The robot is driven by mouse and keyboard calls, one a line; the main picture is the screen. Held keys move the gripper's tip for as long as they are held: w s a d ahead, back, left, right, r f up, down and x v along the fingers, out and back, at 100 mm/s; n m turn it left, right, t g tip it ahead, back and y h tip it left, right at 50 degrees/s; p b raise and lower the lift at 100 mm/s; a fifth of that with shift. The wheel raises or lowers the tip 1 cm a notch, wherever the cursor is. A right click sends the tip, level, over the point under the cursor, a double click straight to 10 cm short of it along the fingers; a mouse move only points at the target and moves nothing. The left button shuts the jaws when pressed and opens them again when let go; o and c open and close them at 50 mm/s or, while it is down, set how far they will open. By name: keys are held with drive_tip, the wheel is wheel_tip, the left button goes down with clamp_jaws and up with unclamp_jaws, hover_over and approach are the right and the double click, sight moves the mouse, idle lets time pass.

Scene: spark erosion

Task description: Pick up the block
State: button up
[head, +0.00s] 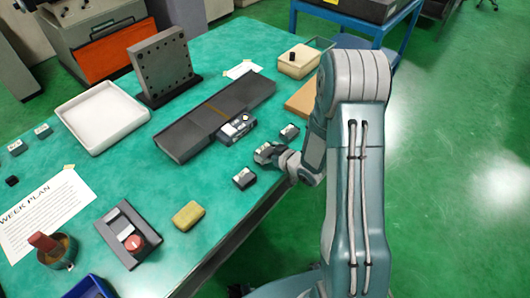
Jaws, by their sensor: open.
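My gripper (274,155) is at the end of my arm, low at the right edge of the green table, and it is open. Small dark blocks with pale tops lie in a row along that edge. One block (245,178) is to the left of and nearer than my gripper, and another block (289,132) is just beyond it. A dark and pale shape at the fingertips may be a further block or part of the fingers; I cannot tell which. The task does not say which block it means.
A long dark rail (196,124) with a sliding piece (237,129) lies behind my gripper. A yellow block (188,216), a control box with a red knob (128,236), a white tray (101,142) and a drilled upright plate (160,66) stand on the table (205,183).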

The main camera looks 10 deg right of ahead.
drive_tip(key=shift+w+f, duration=0.1)
drive_tip(key=shift+w, duration=0.15)
drive_tip(key=shift+a, duration=0.1)
drive_tip(key=c, duration=1.1)
drive_tip(key=shift+o, duration=0.2)
